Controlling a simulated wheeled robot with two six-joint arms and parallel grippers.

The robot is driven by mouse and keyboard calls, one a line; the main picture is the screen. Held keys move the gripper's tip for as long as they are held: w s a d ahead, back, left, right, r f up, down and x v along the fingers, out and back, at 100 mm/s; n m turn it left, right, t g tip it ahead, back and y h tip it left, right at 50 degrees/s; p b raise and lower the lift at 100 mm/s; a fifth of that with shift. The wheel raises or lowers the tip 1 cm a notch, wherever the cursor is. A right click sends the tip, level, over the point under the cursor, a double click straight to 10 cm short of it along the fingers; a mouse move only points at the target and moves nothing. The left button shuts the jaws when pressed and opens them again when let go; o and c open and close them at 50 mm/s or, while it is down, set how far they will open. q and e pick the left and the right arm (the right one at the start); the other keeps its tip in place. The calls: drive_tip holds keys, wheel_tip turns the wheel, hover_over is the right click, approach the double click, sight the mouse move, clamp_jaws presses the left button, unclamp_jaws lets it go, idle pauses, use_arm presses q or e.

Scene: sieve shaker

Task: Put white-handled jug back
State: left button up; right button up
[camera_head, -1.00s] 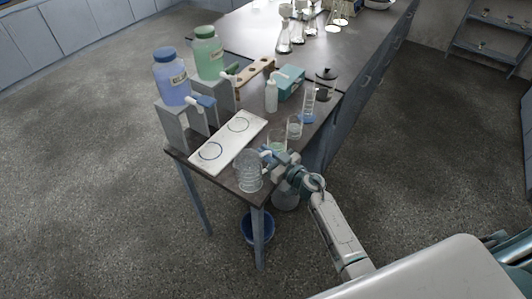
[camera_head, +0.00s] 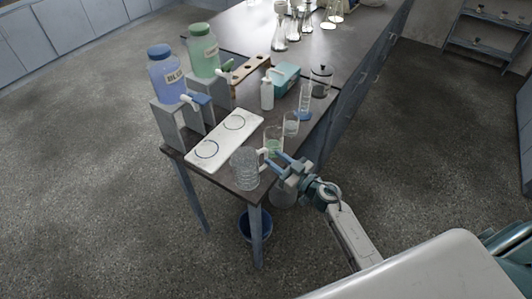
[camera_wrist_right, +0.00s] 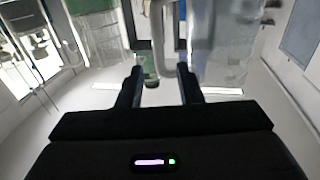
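The clear ribbed jug (camera_head: 244,170) stands upright at the table's near corner, beside the white board, with its white handle (camera_head: 263,154) facing right. My right gripper (camera_head: 272,161) is open just to the right of the handle. In the right wrist view the two dark fingers (camera_wrist_right: 160,88) are apart; the pale handle (camera_wrist_right: 165,40) shows in the gap beyond them, and the jug body (camera_wrist_right: 226,45) is on the right. The fingers do not appear closed on it. My left gripper is out of view.
The white board (camera_head: 212,151) with two rings lies left of the jug. A beaker with green liquid (camera_head: 273,142) and another beaker (camera_head: 291,124) stand close behind the gripper. Blue (camera_head: 167,80) and green (camera_head: 203,55) bottles sit on stands. A blue bucket (camera_head: 255,227) is below.

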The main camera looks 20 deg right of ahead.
drive_tip(key=b+v, duration=0.1)
drive_tip(key=v, duration=0.4)
drive_tip(key=shift+s+d, duration=0.1)
drive_tip(key=shift+s, duration=0.2)
drive_tip(key=s+d+f+m+g+h, duration=0.25)
drive_tip(key=s+f, duration=0.25)
drive_tip(key=f, duration=0.6)
drive_tip(key=s+d+f+m+g+h, duration=0.1)
drive_tip(key=s+d+f+h, duration=0.3)
drive_tip(key=f, duration=0.8)
drive_tip(key=s+d+f+m+g+h, duration=0.2)
drive_tip(key=s+f, duration=0.4)
drive_tip(key=f, duration=0.5)
drive_tip(key=s+a+f+g, duration=0.1)
drive_tip(key=s+f+g, duration=0.3)
drive_tip(key=s+f, duration=0.4)
drive_tip(key=s+a+f+g, duration=0.1)
drive_tip(key=s+f+g, duration=0.4)
drive_tip(key=s, duration=1.7)
wheel_tip(320, 180, down, 4)
drive_tip(key=shift+s+a+r+n, duration=0.1)
drive_tip(key=shift+s+a+n, duration=0.25)
drive_tip(key=shift+s+a, duration=0.05)
drive_tip(key=shift+g+h, duration=0.25)
drive_tip(key=shift+f+b, duration=0.75)
